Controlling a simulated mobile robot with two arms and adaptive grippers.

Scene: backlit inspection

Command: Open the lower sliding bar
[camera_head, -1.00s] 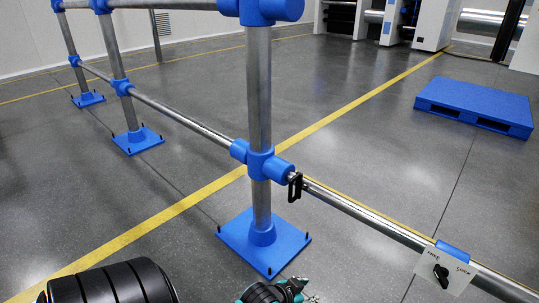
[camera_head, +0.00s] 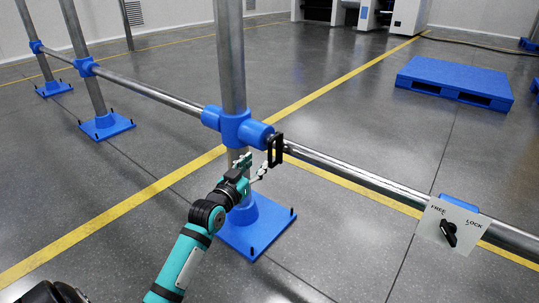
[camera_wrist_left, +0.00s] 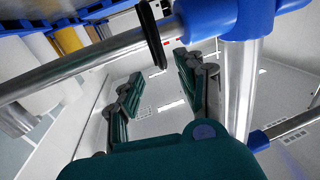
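The lower sliding bar (camera_head: 350,173) is a silver tube running right from the blue joint (camera_head: 236,128) on the post. A black handle (camera_head: 275,150) stands on it beside the joint; it also shows in the left wrist view (camera_wrist_left: 152,36). A white plate (camera_head: 465,233) marked FREE and LOCK carries a black knob (camera_head: 448,233), slanted with its upper end toward FREE. My left gripper (camera_head: 254,168) is open and empty, just below and left of the handle. In the left wrist view its spread fingers (camera_wrist_left: 158,85) show no contact with the handle. My right gripper is out of view.
The upright post (camera_head: 230,60) stands on a blue base plate (camera_head: 262,235) right behind my left arm. More posts and rails extend left. A blue pallet (camera_head: 455,82) lies at the back right. The floor between it and the bar is clear.

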